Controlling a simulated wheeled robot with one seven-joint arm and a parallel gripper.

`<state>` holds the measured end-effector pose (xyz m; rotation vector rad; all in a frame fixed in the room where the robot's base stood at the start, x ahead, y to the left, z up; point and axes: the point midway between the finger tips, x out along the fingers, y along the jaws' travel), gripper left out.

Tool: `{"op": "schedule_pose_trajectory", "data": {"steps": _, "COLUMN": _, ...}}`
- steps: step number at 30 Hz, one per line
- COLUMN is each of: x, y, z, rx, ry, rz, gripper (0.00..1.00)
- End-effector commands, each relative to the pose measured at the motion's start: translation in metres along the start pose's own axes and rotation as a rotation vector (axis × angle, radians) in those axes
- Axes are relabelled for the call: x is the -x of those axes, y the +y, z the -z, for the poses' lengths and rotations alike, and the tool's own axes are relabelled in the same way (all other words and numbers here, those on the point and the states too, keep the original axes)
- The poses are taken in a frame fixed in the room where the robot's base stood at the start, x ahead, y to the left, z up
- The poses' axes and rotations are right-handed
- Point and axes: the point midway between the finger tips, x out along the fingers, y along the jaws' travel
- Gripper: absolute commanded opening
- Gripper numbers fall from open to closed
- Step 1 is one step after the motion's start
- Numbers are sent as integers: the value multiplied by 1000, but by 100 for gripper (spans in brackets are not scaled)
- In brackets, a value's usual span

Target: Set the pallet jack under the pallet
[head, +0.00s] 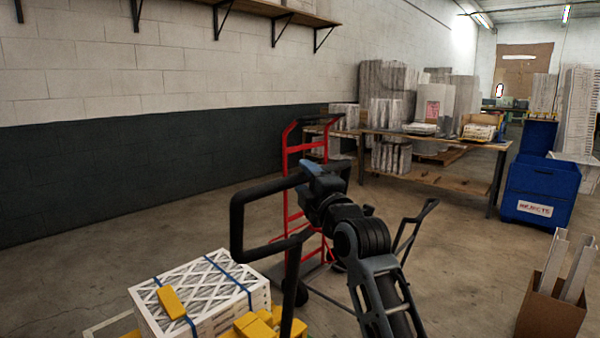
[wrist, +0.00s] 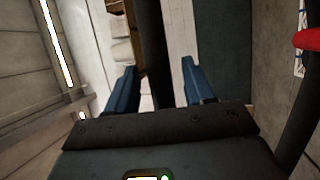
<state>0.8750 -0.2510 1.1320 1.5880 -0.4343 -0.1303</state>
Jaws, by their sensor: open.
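A black loop handle on an upright pole, which looks like the pallet jack's handle (head: 238,222), stands left of my arm in the head view. Its forks and body are out of view. My gripper (head: 318,178) is at the upper right end of this loop. In the wrist view my gripper (wrist: 158,66) has its two blue fingers apart, with a dark bar (wrist: 151,40) showing between or beyond them; I cannot tell whether they touch. A strapped stack of white-framed filters (head: 205,290) is at lower left. The pallet under it is not clearly visible.
A red hand truck (head: 287,190) stands behind my gripper. A black-handled cart (head: 410,235) is right of it. A wooden workbench (head: 430,140), a blue bin (head: 538,190) and a cardboard box (head: 550,312) are at right.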

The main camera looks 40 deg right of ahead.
Motion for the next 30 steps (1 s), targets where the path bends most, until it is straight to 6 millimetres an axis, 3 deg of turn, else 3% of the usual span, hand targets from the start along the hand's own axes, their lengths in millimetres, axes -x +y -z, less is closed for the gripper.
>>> {"op": "schedule_pose_trajectory", "data": {"steps": 6, "x": -24, "y": 0, "z": 1, "rx": -1, "ry": 1, "rz": 0, "gripper": 53}}
{"op": "schedule_pose_trajectory", "data": {"steps": 17, "x": -29, "y": 0, "z": 0, "rx": -1, "ry": 1, "rz": 0, "gripper": 53}}
{"op": "schedule_pose_trajectory", "data": {"steps": 30, "x": -29, "y": -1, "z": 0, "rx": -1, "ry": 1, "rz": 1, "gripper": 11}}
